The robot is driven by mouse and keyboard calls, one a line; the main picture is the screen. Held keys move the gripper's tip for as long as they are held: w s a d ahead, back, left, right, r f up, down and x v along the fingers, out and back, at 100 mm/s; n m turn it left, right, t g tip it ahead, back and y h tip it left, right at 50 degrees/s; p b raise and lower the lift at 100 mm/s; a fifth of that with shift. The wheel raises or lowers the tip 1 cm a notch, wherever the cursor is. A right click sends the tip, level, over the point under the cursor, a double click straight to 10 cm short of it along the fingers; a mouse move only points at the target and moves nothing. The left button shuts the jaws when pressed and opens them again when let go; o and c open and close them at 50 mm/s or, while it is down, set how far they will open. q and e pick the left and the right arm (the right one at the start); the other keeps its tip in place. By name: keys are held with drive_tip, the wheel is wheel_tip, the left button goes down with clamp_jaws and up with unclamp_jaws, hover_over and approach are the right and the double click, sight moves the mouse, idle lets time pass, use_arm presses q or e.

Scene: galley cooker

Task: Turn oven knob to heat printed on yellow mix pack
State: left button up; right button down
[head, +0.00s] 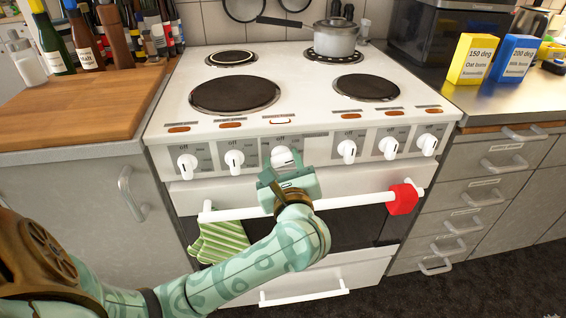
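The yellow mix pack (473,58) stands on the right counter and reads "150 deg, Oat buns". The white cooker carries a row of several white knobs on its front panel. My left gripper (283,163) is at the knob third from the left (283,156), near the middle of the row. Its fingers appear to lie on either side of this knob and hide its lower part. I cannot tell whether they touch it. The knob's pointer and scale are too small or covered to read. My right gripper is not in view.
A blue pack (516,58) reading "200 deg, Milk buns" stands beside the yellow one. A saucepan (336,40) sits on the back right plate. The oven handle (345,202) runs below the knobs, with a green striped cloth (222,240) and a red object (403,199).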

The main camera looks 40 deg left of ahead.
use_arm(q)
drive_tip(key=shift+r+m+p, duration=0.3)
drive_tip(key=shift+m+p, duration=0.1)
drive_tip(key=shift+p, duration=0.25)
drive_tip(key=shift+r+m+p, duration=0.1)
drive_tip(key=shift+m+p, duration=0.4)
drive_tip(key=shift+p, duration=0.15)
drive_tip(key=shift+m+p, duration=0.35)
drive_tip(key=shift+m, duration=0.05)
drive_tip(key=shift+f, duration=0.25)
drive_tip(key=shift+f+m, duration=0.2)
drive_tip(key=shift+m, duration=0.1)
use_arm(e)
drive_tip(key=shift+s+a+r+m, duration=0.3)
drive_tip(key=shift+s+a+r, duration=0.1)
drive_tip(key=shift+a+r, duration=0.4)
use_arm(q)
drive_tip(key=o, duration=1)
drive_tip(key=shift+d, duration=0.15)
